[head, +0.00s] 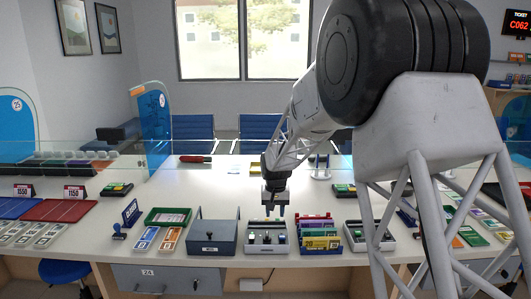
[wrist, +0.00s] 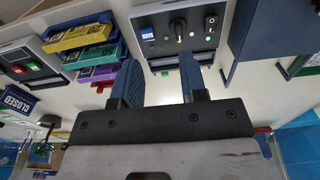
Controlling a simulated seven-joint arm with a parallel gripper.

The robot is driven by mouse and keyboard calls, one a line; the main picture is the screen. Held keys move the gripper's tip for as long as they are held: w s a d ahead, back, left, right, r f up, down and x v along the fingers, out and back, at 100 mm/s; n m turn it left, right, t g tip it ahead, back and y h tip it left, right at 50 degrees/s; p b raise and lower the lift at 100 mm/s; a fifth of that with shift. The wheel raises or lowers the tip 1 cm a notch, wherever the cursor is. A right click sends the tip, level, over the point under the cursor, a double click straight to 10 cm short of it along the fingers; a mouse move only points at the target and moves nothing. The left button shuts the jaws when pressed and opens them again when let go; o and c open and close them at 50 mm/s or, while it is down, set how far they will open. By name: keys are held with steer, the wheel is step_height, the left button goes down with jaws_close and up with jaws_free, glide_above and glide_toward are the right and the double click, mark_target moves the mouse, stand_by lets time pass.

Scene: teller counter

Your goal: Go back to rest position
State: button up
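My gripper (head: 274,212) hangs over the counter (head: 240,177), fingers pointing down, just above the rear of a grey control box (head: 266,250). In the wrist view my gripper (wrist: 160,76) has its two blue fingers apart with nothing between them. The control box (wrist: 203,58) shows ahead of the fingertips there, with a dark panel, a central knob and small switches. I cannot tell whether a fingertip touches the box. My arm reaches in from the right of the head view.
A blue-grey box (head: 213,240) stands left of the control box. Stacked coloured trays (head: 318,241) and another button box (head: 368,235) stand to the right. A green tray (head: 167,217) and a blue sign (head: 130,211) are farther left. Clear partitions (head: 155,127) rise behind; the mid-counter has free room.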

steer(key=s+d+r, duration=0.3)
steer(key=s+r, duration=0.2)
steer(key=s, duration=0.3)
steer(key=s+d+r+t, duration=0.1)
steer(key=s+d+r, duration=0.35)
steer(key=s, duration=0.35)
steer(key=s+d+r, duration=0.3)
steer(key=s+r, duration=0.2)
steer(key=s, duration=0.4)
steer(key=s+d, duration=0.2)
steer(key=s, duration=1)
steer(key=s+d+t, duration=0.1)
steer(key=s+d, duration=0.1)
steer(key=s, duration=1.1)
steer(key=shift+s+d+f, duration=0.2)
steer(key=shift+s+d, duration=0.1)
